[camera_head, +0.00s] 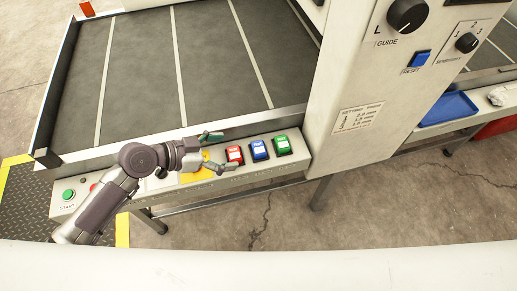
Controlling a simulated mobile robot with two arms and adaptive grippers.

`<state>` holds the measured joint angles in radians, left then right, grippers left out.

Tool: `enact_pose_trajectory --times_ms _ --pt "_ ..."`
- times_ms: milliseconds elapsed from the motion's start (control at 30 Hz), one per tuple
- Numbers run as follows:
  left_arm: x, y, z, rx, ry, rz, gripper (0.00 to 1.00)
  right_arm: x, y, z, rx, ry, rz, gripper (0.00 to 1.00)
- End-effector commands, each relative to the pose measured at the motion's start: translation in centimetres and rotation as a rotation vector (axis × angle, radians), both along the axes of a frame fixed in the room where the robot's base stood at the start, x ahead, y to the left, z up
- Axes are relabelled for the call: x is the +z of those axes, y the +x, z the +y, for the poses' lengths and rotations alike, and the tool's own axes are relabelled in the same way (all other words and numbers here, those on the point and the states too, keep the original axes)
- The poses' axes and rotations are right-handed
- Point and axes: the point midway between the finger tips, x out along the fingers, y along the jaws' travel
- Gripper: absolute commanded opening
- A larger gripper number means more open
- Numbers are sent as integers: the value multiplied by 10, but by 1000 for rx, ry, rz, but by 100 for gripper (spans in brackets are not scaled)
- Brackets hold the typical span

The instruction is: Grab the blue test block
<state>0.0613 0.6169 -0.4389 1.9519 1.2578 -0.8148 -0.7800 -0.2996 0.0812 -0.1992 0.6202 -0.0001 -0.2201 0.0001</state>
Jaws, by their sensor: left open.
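The blue test block (259,150) sits on the machine's front ledge, between a red block (234,155) on its left and a green block (282,145) on its right. Each block has a white label on top. My left gripper (220,151) is open and empty, with its fingertips at the left side of the red block. It is apart from the blue block. A yellow patch (195,174) on the ledge is partly hidden behind the gripper. My right gripper is not in view.
A dark conveyor bed (140,65) with a raised rim lies behind the ledge. A tall white panel (385,75) with knobs and a blue reset button (419,58) stands to the right. A green start button (69,194) is at the ledge's left end. A blue tray (449,108) is at far right.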

Motion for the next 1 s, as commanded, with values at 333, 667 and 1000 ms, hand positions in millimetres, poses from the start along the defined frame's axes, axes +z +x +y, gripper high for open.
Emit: enact_pose_trajectory --times_ms 333,667,1000 --pt "-26 20 -40 1 0 0 87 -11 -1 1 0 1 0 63" --pt "-50 39 -67 2 -1 1 87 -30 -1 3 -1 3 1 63" --pt "-55 45 -77 2 2 1 87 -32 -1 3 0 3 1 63"
